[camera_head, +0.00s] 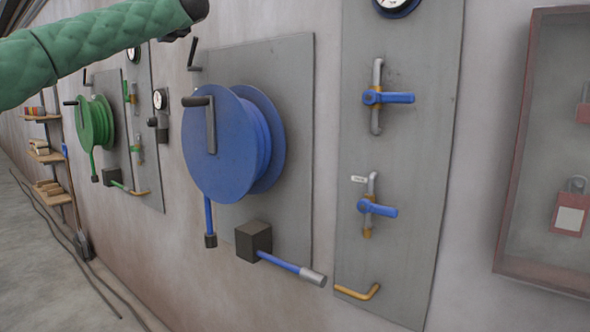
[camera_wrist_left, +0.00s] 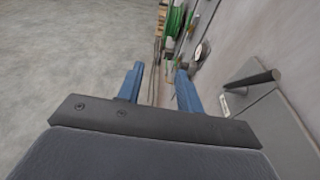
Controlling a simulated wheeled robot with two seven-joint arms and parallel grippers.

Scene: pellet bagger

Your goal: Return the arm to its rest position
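My left arm (camera_head: 100,42), in a green quilted sleeve, reaches in from the upper left of the head view. Its dark wrist end is cut off near the top edge, in front of the wall and above the blue hose reel (camera_head: 222,145). In the left wrist view my left gripper (camera_wrist_left: 160,70) shows two blue fingers spread apart with nothing held between them. A grey crank handle (camera_wrist_left: 252,80) on a wall plate is to the right of the fingers, apart from them. My right arm and gripper are in neither view.
A panel (camera_head: 400,150) with blue-handled valves is right of the blue reel, then a framed cabinet (camera_head: 515,150) with red padlocks. A green reel (camera_head: 95,122) and wooden shelves (camera_head: 52,158) are farther left. Open floor (camera_wrist_left: 65,60) is left of the fingers.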

